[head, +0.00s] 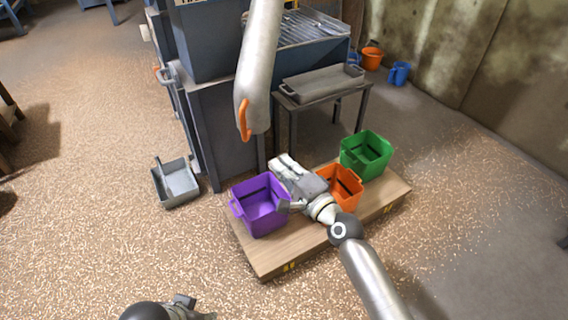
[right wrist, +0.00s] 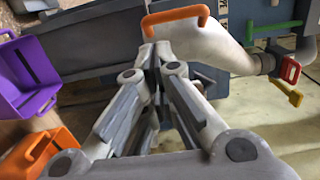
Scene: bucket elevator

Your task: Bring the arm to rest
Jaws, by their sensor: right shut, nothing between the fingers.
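My right arm reaches in from the lower right of the head view. Its gripper (head: 281,163) is over the wooden platform, between the purple bucket (head: 262,208) and the orange bucket (head: 340,187), in front of the dark cabinet. In the right wrist view the gripper (right wrist: 153,62) has its fingers together with nothing between them. A pale chute with an orange handle (head: 244,120) hangs above the gripper; the handle also shows just beyond the fingertips in the right wrist view (right wrist: 176,20). Part of my left arm (head: 165,309) shows at the bottom edge; its fingers are not clear.
A green bucket (head: 366,156) stands on the right of the wooden platform (head: 262,263). A grey open bin (head: 176,186) is on the floor at left. A small table (head: 320,90) with a tray stands behind.

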